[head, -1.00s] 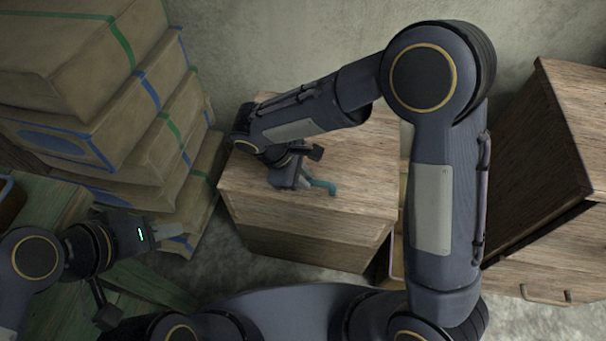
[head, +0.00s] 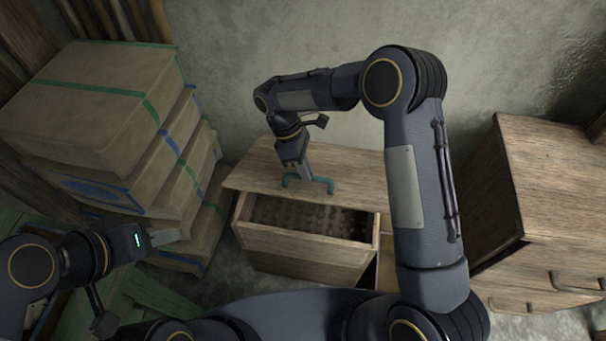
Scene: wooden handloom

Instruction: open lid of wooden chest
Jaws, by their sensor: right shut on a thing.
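The wooden chest (head: 300,256) stands against the back wall in the middle of the head view. Its lid (head: 355,175) sits back from the front edge and uncovers the front part of the inside. Small rounded things in rows show in the opening (head: 305,215). A teal handle (head: 326,184) is on top of the lid. My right gripper (head: 305,179) is shut on the teal handle. My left gripper (head: 168,237) is at the left, beside the stacked boxes and away from the chest; its fingers are too small to read clearly.
Several taped cardboard boxes (head: 85,110) are stacked left of the chest. A wooden cabinet (head: 545,190) with handles stands at the right. Green boards (head: 150,295) lie at the lower left. The wall (head: 260,50) is close behind the chest.

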